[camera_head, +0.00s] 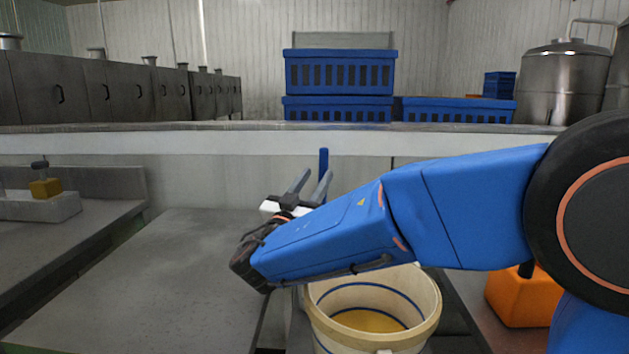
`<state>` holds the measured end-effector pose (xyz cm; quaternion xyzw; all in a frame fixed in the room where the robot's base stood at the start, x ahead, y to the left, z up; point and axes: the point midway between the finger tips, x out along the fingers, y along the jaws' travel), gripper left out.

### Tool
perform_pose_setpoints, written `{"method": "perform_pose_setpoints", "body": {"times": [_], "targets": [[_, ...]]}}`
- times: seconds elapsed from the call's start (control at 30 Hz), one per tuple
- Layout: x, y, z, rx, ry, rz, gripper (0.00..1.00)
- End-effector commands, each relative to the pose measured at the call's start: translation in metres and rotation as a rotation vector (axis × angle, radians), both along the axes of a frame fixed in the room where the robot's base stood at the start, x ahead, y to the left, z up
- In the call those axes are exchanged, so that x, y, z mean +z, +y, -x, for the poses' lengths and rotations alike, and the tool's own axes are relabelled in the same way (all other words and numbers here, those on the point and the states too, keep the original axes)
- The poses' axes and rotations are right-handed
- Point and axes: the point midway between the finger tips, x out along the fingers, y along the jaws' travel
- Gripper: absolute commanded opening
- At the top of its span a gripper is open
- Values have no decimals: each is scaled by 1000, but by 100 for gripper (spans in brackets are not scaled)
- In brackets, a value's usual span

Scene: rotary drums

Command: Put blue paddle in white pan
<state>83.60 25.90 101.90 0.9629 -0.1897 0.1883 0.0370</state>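My gripper (315,178) is near the middle of the view, its two grey fingers pointing away and visibly apart. A slim blue upright piece (323,158), which looks like the paddle's handle, rises just beyond the right fingertip. Its lower part is hidden behind my gripper and arm, and I cannot tell whether a finger touches it. A round white bucket (432,312) with blue bands stands below my arm, with something yellowish inside. A shallow white pan-like block (45,209) sits on the left counter, with a small amber item (45,188) on it.
A grey worktop (160,280) lies clear at left centre. A pale ledge (220,142) crosses behind, with blue crates (340,73) beyond it. An orange object (520,300) stands at right, partly behind my arm. Steel cabinets (90,88) and a steel tank (565,85) are at the back.

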Motion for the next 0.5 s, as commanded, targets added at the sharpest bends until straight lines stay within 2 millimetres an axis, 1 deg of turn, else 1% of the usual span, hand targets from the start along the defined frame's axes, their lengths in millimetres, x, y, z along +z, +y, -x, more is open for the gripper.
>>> {"method": "perform_pose_setpoints", "body": {"times": [0.17, 0.3, 0.5], "targets": [[2, 0, 0, 0, 0, -1, 37], [14, 0, 1, 1, -1, -2, 37], [-1, 14, 30, 4, 1, 1, 37]]}}
